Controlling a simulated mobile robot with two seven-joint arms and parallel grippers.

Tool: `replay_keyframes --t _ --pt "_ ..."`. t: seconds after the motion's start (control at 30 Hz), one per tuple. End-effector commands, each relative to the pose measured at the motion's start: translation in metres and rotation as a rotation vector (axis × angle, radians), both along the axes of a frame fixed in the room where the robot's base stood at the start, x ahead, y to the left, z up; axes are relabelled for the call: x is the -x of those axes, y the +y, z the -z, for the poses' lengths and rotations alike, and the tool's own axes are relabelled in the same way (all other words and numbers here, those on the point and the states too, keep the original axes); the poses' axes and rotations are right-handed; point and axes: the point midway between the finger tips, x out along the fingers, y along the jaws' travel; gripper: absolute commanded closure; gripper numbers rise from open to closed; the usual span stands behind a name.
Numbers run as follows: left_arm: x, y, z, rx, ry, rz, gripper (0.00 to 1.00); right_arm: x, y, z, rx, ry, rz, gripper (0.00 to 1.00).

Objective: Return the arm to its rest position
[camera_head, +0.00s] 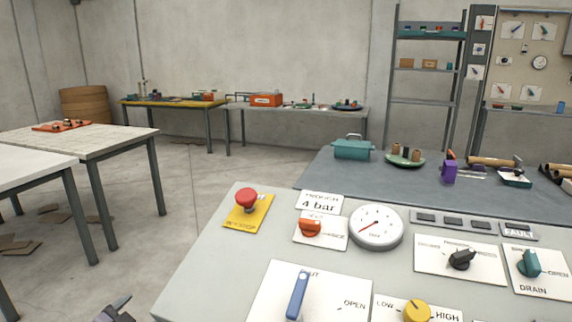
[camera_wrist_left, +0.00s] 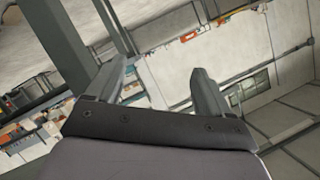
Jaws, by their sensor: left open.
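My left gripper (camera_head: 117,309) shows only as a small dark tip at the bottom left edge of the head view, left of the control panel (camera_head: 200,262) and apart from it. In the left wrist view its two fingers (camera_wrist_left: 155,90) stand apart with nothing between them. The wrist view is tilted and shows the room beyond the fingers. My right gripper is in neither view.
The panel carries a red mushroom button (camera_head: 246,197), an orange knob (camera_head: 310,227), a round gauge (camera_head: 376,227), a blue lever (camera_head: 297,295) and a yellow knob (camera_head: 417,311). A tiled table (camera_head: 80,143) stands at left. Floor between is clear.

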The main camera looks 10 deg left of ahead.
Motion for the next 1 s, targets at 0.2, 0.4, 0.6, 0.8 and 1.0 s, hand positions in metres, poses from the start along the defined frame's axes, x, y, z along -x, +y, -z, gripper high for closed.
replay_keyframes --t 0.2,0.4,0.6,0.8,1.0 --pt "0.094 -0.116 0.089 0.252 0.158 0.051 0.19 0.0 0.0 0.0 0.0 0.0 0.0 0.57" --pt "0.179 -0.201 0.118 0.476 0.268 0.027 0.19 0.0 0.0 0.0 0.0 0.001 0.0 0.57" --pt "0.209 -0.229 0.108 0.563 0.302 0.001 0.19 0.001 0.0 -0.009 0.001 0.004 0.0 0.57" --pt "0.208 -0.229 0.108 0.56 0.303 0.003 0.19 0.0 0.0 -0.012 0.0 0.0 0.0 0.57" --pt "0.208 -0.229 0.108 0.559 0.303 0.003 0.19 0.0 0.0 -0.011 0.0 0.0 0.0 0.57"
